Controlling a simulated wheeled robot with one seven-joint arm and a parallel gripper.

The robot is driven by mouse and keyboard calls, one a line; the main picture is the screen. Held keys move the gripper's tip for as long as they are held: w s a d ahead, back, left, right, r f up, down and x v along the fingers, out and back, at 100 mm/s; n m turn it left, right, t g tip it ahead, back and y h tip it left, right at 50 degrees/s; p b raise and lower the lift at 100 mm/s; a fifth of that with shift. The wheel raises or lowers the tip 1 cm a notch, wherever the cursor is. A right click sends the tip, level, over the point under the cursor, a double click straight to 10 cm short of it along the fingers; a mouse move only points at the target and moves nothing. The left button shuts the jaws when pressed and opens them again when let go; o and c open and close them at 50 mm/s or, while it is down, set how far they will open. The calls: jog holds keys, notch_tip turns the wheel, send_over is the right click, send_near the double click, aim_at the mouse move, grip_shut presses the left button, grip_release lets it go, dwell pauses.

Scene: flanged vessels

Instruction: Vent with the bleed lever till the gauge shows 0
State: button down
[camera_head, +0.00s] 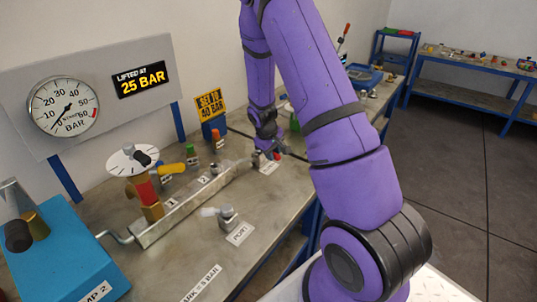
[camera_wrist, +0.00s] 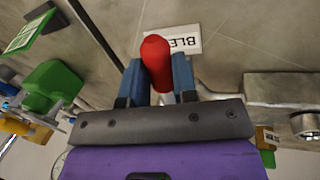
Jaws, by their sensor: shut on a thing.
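The red bleed lever (camera_wrist: 157,58) stands between the blue fingers of my gripper (camera_wrist: 160,78) in the wrist view, and my gripper is shut on it. A white label starting "BLE" (camera_wrist: 188,42) lies beside it. In the head view my gripper (camera_head: 271,152) is at the far end of the manifold, with a bit of the red lever (camera_head: 277,155) showing; the rest is hidden by my gripper. The round gauge (camera_head: 64,107) hangs at the left, its needle pointing down-left near the 0 mark. The exact reading is too small to tell.
A sign reading "LIFTED AT 25 BAR" (camera_head: 141,80) is beside the gauge. The long manifold (camera_head: 190,205) runs along the bench (camera_head: 180,260), with a yellow handle (camera_head: 172,168) behind it. A blue pump (camera_head: 65,250) stands front left. Bare bench lies near the port fitting (camera_head: 228,216).

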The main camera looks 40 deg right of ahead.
jog(key=shift+w+d+n, duration=0.1)
jog(key=shift+d+n, duration=0.4)
jog(key=shift+n, duration=0.3)
jog(key=c, duration=0.9)
grip_release()
jog(key=v, duration=1)
jog(key=shift+s+r, duration=0.25)
jog(key=shift+r, duration=0.15)
